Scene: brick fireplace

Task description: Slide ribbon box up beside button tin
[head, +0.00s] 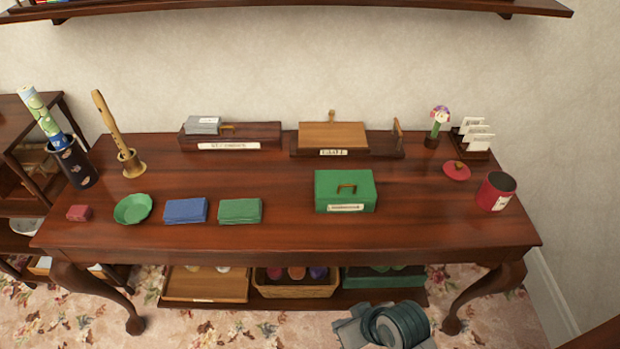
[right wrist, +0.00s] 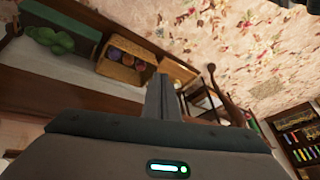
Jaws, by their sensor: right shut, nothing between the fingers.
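My right gripper (head: 350,330) is low in front of the table, below the top and away from both. Its fingers (right wrist: 161,98) are shut and empty in the right wrist view. My left gripper is not in view.
A red lid (head: 456,170) lies behind the tin. A card holder (head: 472,140) and a flower pot stand at the back right. Blue cloth (head: 186,211), green cloth (head: 240,211) and a green dish (head: 133,209) lie left. Bare tabletop separates box and tin.

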